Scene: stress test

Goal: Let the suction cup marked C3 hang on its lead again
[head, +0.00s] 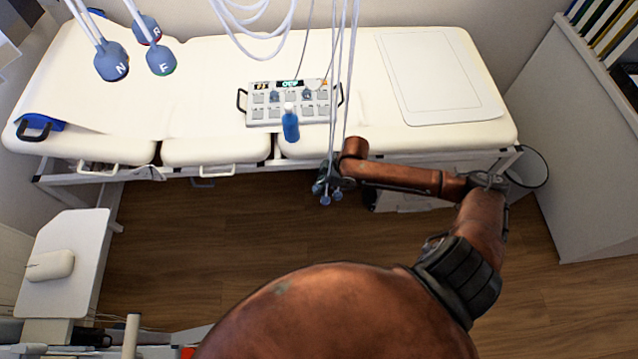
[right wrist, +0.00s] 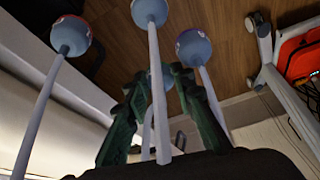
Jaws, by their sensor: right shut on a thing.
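My right gripper (head: 328,178) is at the front edge of the couch, among several blue suction cups (head: 325,199) hanging on white leads. In the right wrist view its green fingers are closed around one blue cup (right wrist: 169,79), partly hidden by a lead in front. A cup with a red ring (right wrist: 71,36) hangs to the left, another cup (right wrist: 150,11) above, and a third (right wrist: 194,47) to the right, all outside the fingers. No C3 marking is legible on these cups. My left gripper is not in view.
Larger cups marked N (head: 111,63), F (head: 160,60) and R (head: 147,30) hang at upper left. The wooden floor (head: 230,230) before the couch is clear.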

